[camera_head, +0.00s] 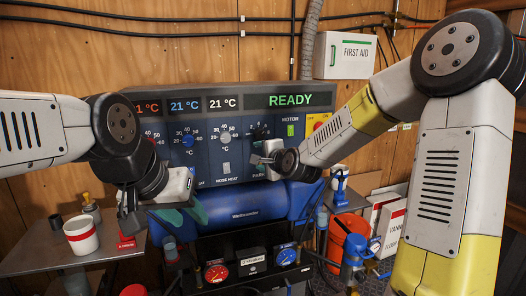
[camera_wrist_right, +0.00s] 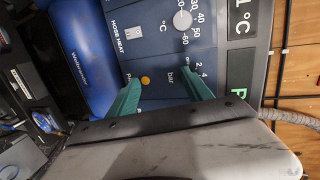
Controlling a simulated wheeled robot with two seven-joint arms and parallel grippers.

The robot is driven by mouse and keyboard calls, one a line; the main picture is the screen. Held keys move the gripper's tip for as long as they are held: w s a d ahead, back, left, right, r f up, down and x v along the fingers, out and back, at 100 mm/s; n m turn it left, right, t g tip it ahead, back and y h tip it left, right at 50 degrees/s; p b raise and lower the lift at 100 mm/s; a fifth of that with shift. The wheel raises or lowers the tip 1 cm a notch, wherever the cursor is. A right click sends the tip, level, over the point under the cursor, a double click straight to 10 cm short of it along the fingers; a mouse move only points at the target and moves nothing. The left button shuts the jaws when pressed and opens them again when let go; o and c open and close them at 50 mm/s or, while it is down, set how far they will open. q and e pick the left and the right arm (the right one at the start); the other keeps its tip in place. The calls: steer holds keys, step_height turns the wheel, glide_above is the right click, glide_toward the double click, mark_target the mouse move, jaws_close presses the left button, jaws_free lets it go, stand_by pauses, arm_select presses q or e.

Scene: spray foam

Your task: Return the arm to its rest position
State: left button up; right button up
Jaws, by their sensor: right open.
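My right arm reaches in from the right in the head view. Its gripper (camera_head: 262,160) is in front of the lower right of the control panel (camera_head: 205,104), near the small dial (camera_head: 258,132). In the right wrist view the two teal fingers of this gripper (camera_wrist_right: 163,88) are apart with nothing between them, and the panel face (camera_wrist_right: 150,50) lies beyond. I cannot tell whether the fingertips touch the panel. My left gripper (camera_head: 184,214) is at the left, in front of the blue tank; its teal fingers look apart and empty.
The blue tank (camera_head: 240,203) lies below the panel. A side table (camera_head: 40,258) with a white cup (camera_head: 81,236) is at the left. An orange bucket (camera_head: 346,232) and boxes (camera_head: 391,228) stand at the right.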

steer(key=s+d+n+g+h, duration=0.1)
steer(key=s+d+n, duration=0.3)
steer(key=s, duration=0.7)
steer(key=s+d+r+n+g+h, duration=0.1)
steer(key=s+d+n+g, duration=0.3)
steer(key=s, duration=0.7)
steer(key=s+d+n+g+h, duration=0.1)
steer(key=s+d+n, duration=0.4)
steer(key=s, duration=0.7)
steer(key=shift+d+r+n+g+h, duration=0.2)
steer(key=shift+d+n+g+h, duration=0.15)
steer(key=shift+d+g, duration=0.5)
